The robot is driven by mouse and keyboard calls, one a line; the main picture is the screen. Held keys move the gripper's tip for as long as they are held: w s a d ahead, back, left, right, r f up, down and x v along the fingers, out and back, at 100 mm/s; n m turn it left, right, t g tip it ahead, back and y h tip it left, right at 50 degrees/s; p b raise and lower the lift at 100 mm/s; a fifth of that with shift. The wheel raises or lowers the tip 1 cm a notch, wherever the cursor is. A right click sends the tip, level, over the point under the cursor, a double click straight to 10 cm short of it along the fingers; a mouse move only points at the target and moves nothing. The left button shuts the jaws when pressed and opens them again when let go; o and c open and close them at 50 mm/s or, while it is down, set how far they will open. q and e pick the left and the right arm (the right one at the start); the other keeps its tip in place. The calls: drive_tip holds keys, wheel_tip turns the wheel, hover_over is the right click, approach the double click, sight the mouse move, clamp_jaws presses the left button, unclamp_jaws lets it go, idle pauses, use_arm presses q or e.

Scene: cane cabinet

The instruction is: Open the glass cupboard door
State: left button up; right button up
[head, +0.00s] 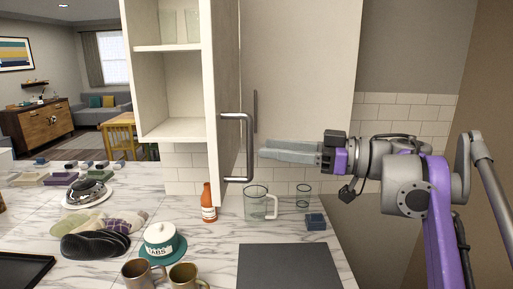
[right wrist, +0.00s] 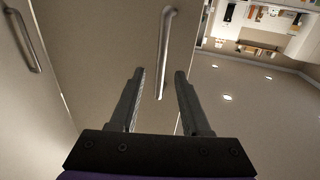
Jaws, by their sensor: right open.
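A white wall cupboard (head: 166,129) stands at upper left in the head view, its open-fronted shelves holding clear glasses (head: 181,26). Beside the shelves is a narrow door panel (head: 227,60) seen nearly edge-on, with a metal bar handle (head: 250,147). A second, thinner handle (head: 255,110) shows on the pale panel (head: 305,60) to its right. My right gripper (head: 262,152) is open and empty, fingers pointing left, just right of the near handle. In the right wrist view, a bar handle (right wrist: 165,50) lies beyond and between the open fingertips (right wrist: 160,72); another handle (right wrist: 25,40) is at left. My left gripper is out of view.
Below, the marble counter (head: 215,260) holds a red bottle (head: 209,205), a glass pitcher (head: 256,203), a glass (head: 303,196), a lidded white pot (head: 161,238), mugs (head: 143,273) and a dark board (head: 289,267). Free room lies between gripper and counter items.

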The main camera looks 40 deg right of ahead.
drive_tip(key=v, duration=0.5)
drive_tip(key=shift+s+d, duration=0.2)
drive_tip(key=shift+s, duration=0.1)
